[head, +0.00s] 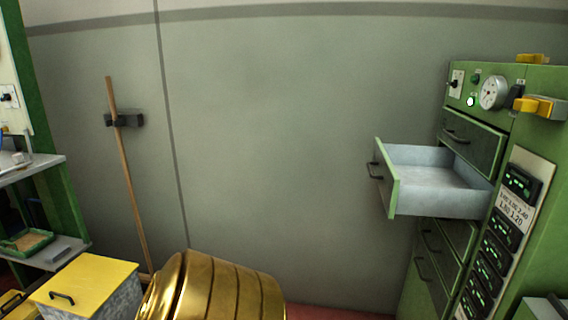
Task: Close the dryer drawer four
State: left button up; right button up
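The green dryer cabinet (474,132) stands at the right in the head view. One of its drawers (430,178) is pulled far out to the left. It has a green front with a dark handle, pale grey walls and an empty-looking inside. A closed drawer (468,139) is above it, and closed drawers (436,255) are below it. I cannot read a number on the open drawer. Neither of my grippers is in view, and nothing is seen touching the drawer.
A yellow-lidded bin (88,282) stands at the lower left, beside a shelf unit (38,180). A wooden pole (126,180) leans on the grey wall. The space left of the open drawer's front is clear.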

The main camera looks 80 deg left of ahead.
aim_at(422, 180)
jog(key=u, duration=1.8)
